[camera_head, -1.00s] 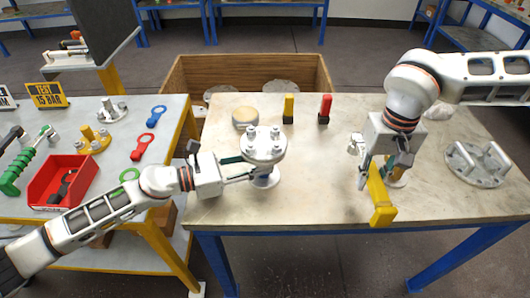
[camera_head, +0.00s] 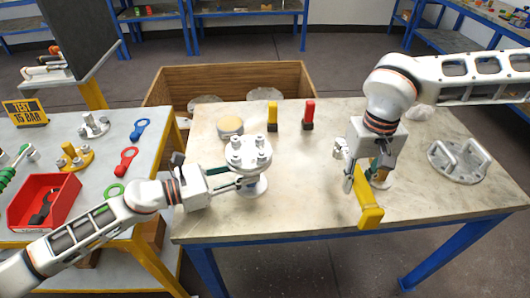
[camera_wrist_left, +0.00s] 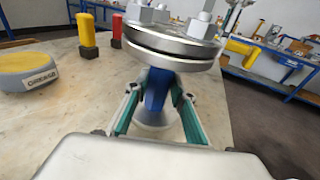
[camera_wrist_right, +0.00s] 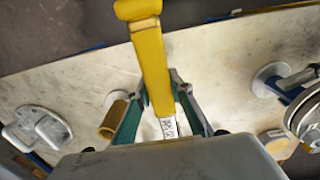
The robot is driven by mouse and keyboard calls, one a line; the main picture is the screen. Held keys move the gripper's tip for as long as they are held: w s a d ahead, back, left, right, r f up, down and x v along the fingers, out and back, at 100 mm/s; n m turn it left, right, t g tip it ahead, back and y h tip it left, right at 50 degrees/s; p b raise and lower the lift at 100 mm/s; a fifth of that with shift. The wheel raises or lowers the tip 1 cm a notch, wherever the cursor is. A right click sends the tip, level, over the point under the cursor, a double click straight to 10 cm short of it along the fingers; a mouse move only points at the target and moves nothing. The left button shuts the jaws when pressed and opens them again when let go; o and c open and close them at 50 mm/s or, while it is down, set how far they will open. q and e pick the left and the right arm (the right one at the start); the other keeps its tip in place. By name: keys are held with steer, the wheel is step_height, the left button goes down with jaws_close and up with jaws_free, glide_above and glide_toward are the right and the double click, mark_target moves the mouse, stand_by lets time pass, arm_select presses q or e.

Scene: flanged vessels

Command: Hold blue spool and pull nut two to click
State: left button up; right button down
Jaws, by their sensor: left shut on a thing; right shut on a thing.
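The blue spool (camera_wrist_left: 156,90) is an upright blue neck under a round metal flange (camera_head: 248,154) with several bolts and nuts on top. My left gripper (camera_head: 240,184) is shut on the spool just below the flange; its teal-lined fingers stand on either side in the left wrist view. I cannot tell which nut is nut two. My right gripper (camera_head: 364,170) is shut on a yellow tool (camera_head: 368,209), which also shows in the right wrist view (camera_wrist_right: 152,62) with a printed label near the fingers. The tool is tilted and well to the right of the flange, apart from it.
A round pad (camera_head: 230,126), a yellow-topped post (camera_head: 272,116) and a red-topped post (camera_head: 308,115) stand behind the flange. A metal cover with handles (camera_head: 458,162) lies at right. The left table holds a red bin (camera_head: 66,212) and loose tools. The table middle is clear.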

steer(key=s+a+r+n, duration=0.2)
steer(key=s+a+r, duration=0.1)
steer(key=a+r, duration=0.45)
steer(key=s+a+r+n, duration=0.2)
steer(key=s+a+r, duration=0.1)
steer(key=a+r, duration=0.5)
steer(key=shift+n, duration=0.3)
steer(key=shift+a+f, duration=0.25)
steer(key=shift+f, duration=0.6)
steer(key=shift+a+f, duration=0.2)
steer(key=shift+f, duration=0.65)
steer(key=shift+a+f, duration=0.25)
steer(key=shift+f, duration=0.6)
steer(key=shift+f, duration=0.25)
steer(key=shift+f, duration=0.85)
steer(key=shift+f, duration=0.15)
